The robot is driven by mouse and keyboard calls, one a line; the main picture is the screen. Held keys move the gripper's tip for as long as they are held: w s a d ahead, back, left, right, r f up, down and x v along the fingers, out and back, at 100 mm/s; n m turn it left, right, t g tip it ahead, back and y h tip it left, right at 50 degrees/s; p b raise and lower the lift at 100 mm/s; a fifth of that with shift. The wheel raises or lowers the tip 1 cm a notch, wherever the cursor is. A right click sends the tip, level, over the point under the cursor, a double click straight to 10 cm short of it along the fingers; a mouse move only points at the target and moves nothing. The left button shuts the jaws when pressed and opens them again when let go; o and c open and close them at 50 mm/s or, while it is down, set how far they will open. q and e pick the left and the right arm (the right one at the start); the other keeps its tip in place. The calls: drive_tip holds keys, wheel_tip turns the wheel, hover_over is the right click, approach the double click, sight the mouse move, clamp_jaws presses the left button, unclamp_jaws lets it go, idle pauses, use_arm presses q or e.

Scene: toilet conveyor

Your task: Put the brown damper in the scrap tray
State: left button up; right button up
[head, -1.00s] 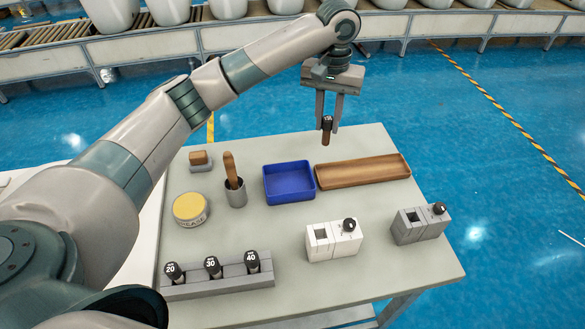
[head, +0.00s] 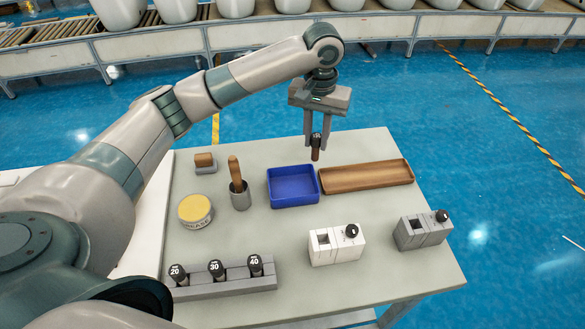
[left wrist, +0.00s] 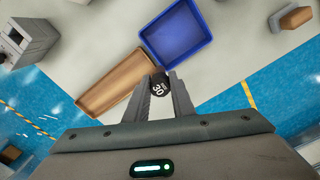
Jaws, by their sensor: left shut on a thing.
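My left gripper (head: 317,140) is shut on the brown damper (head: 316,154), which has a black cap and a brown lower end. It hangs upright in the air near the back edge of the table, close to where the two trays meet. In the left wrist view the damper's cap (left wrist: 158,88) shows a white "30" between the fingers. The blue tray (head: 292,201) and the long brown wooden tray (head: 366,186) stand side by side and look empty. No label shows which is the scrap tray. My right gripper is not in view.
A rack (head: 225,284) holds black-capped dampers marked 20, 30 and 40. A white fixture (head: 323,252) and a grey fixture (head: 408,238) stand at the front right. A grease tin (head: 196,211), a cup (head: 240,198) with a wooden handle and a small block (head: 204,162) are left.

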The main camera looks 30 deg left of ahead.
use_arm(q)
drive_tip(key=s+a+f+p, duration=0.1)
drive_tip(key=s+a+f, duration=0.2)
drive_tip(key=s, duration=0.3)
drive_tip(key=shift+a+f+p, duration=0.15)
drive_tip(key=shift+f+p, duration=0.25)
drive_tip(key=shift+f, duration=0.15)
drive_tip(key=shift+f+p, duration=0.65)
drive_tip(key=shift+f, duration=1.35)
